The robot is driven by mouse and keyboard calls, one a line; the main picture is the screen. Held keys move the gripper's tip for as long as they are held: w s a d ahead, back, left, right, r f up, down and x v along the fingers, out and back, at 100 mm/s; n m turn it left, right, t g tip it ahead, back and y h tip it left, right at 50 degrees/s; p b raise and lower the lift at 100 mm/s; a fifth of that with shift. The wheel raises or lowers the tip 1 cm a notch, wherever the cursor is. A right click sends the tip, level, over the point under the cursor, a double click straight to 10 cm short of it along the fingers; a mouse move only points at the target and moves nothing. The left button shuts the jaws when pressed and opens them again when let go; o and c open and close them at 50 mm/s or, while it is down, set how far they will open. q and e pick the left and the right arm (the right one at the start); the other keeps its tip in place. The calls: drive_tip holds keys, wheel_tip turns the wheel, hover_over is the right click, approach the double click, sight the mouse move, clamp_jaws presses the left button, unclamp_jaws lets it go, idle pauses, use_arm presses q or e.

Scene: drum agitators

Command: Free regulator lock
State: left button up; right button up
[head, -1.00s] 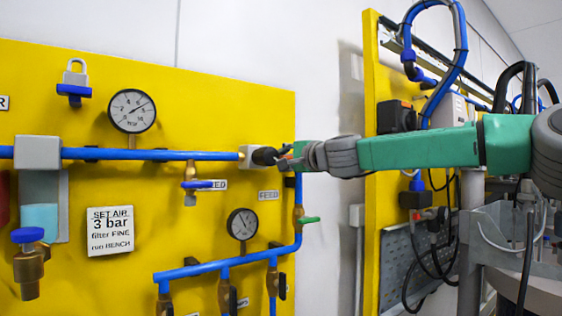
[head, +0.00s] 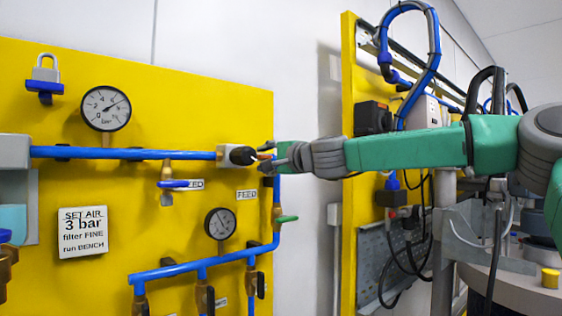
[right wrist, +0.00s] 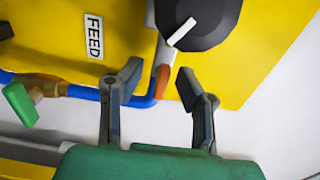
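In the right wrist view the black knob (right wrist: 200,15) is large at the top, with a white pointer line. A small orange piece (right wrist: 162,82) shows just below the knob, and orange also shows by the fingertips in the head view. My right gripper (head: 272,155) is beside the knob. In the right wrist view its fingers (right wrist: 159,79) stand apart on either side of the orange piece; I see no contact. My left gripper is out of view.
A padlock (head: 45,68) hangs at the yellow panel's upper left. Two gauges (head: 106,108) (head: 220,223), a green-handled valve (head: 286,219), blue pipes (head: 125,153) and a FEED label (head: 246,195) surround the regulator. White wall shows right of the panel.

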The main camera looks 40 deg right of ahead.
drive_tip(key=s+d, duration=0.1)
drive_tip(key=s, duration=0.8)
drive_tip(key=shift+s, duration=0.4)
